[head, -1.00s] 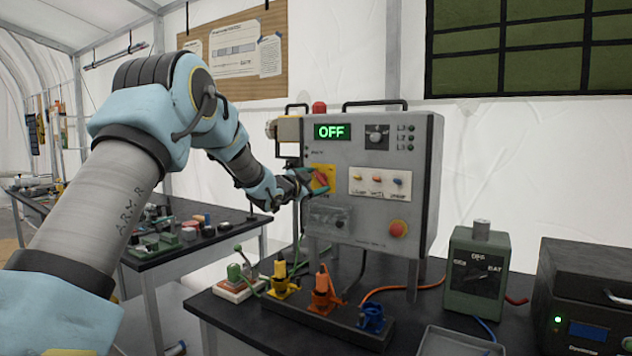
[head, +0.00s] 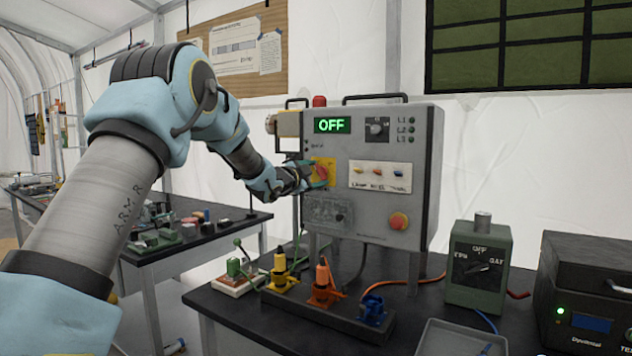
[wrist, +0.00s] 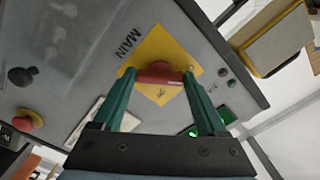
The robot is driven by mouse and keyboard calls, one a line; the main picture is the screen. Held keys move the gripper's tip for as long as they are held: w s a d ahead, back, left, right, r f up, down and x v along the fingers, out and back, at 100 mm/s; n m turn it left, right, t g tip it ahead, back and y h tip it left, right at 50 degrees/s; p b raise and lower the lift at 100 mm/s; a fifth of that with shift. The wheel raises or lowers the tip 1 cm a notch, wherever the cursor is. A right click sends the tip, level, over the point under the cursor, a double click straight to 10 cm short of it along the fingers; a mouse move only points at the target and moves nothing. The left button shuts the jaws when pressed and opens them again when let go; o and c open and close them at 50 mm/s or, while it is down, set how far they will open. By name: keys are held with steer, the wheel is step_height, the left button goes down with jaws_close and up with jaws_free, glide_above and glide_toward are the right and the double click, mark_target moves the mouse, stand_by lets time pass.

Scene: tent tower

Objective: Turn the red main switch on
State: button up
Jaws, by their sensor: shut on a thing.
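The red main switch (wrist: 158,75) sits on a yellow plate marked MAIN (wrist: 150,52) on the grey control box (head: 375,225). In the head view the switch (head: 321,172) is at the left of the box front, partly hidden by my gripper. My gripper (wrist: 159,78) has its green fingers on either side of the red handle and is shut on it. It also shows in the head view (head: 314,174). The display (head: 332,125) above the switch reads OFF in green.
A red round button (head: 398,221) and a white panel with small toggles (head: 380,177) are on the box front. Orange, yellow and blue plugs (head: 323,284) stand below on the dark table. A green selector box (head: 478,265) stands right.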

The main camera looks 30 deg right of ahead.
steer(key=m+b, duration=0.1)
steer(key=b, duration=0.1)
steer(key=m+b, duration=0.2)
steer(key=b, duration=0.1)
steer(key=shift+f+m, duration=0.3)
steer(key=shift+f, duration=0.05)
steer(key=m+b, duration=0.4)
steer(key=b, duration=0.1)
steer(key=shift+r+m+b, duration=0.1)
steer(key=shift+m+b, duration=0.2)
steer(key=shift+b, duration=0.05)
steer(key=m+b, duration=0.4)
steer(key=shift+r+m+b, duration=0.2)
steer(key=shift+m+b, duration=1.25)
steer(key=shift+m, duration=0.65)
steer(key=o, duration=1.3)
steer(key=shift+r, duration=0.1)
